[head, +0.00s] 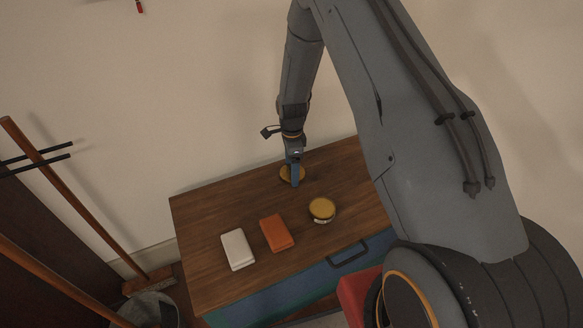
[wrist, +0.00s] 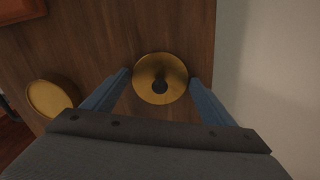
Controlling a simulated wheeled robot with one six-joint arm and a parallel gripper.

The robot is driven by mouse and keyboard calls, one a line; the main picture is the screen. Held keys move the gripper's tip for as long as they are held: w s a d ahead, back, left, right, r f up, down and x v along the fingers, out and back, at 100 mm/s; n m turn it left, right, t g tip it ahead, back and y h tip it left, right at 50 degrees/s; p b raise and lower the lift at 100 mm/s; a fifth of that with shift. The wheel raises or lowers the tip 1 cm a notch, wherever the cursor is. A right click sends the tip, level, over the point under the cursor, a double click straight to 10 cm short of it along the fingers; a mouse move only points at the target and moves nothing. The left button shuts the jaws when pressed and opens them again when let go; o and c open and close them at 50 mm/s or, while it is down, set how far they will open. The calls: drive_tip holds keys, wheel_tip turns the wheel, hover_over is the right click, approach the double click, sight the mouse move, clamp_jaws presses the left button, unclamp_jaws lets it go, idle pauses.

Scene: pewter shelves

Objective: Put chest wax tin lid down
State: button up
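The wax tin's lid (wrist: 146,89) is a round golden disc with a small knob. It lies on the wooden chest top near the back edge; in the head view the lid (head: 286,175) is partly hidden by my gripper. My gripper (head: 294,183) points down over it. In the wrist view the blue fingers of my gripper (wrist: 160,78) stand open on either side of the lid, very close to its rim. The wax tin (head: 321,211) stands nearer the chest's front, with a yellow top and pale side; it also shows in the wrist view (wrist: 52,98).
On the chest (head: 208,204) lie an orange block (head: 277,233) and a white block (head: 238,250), left of the tin. The blue drawer front has a dark handle (head: 348,254). A broom (head: 75,205) and a bucket (head: 150,311) stand at left. The wall is close behind.

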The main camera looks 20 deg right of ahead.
drive_tip(key=shift+o, duration=0.9)
drive_tip(key=shift+r, duration=0.1)
wheel_tip(320, 180, up, 12)
drive_tip(key=s+d+r+n, duration=0.4)
drive_tip(key=s+r+n, duration=0.1)
drive_tip(key=s+r, duration=0.35)
drive_tip(key=s+d+r+n, duration=0.1)
drive_tip(key=s+r+n, duration=0.2)
drive_tip(key=s, duration=0.4)
drive_tip(key=s+d+r+n, duration=0.1)
drive_tip(key=s+r+n, duration=0.2)
drive_tip(key=s, duration=0.5)
drive_tip(key=s+d+r+n, duration=0.1)
drive_tip(key=s+r+n, duration=0.2)
drive_tip(key=s+n, duration=0.2)
drive_tip(key=s, duration=0.3)
drive_tip(key=shift+s+d, duration=0.15)
drive_tip(key=shift+d, duration=0.15)
drive_tip(key=shift+r, duration=0.1)
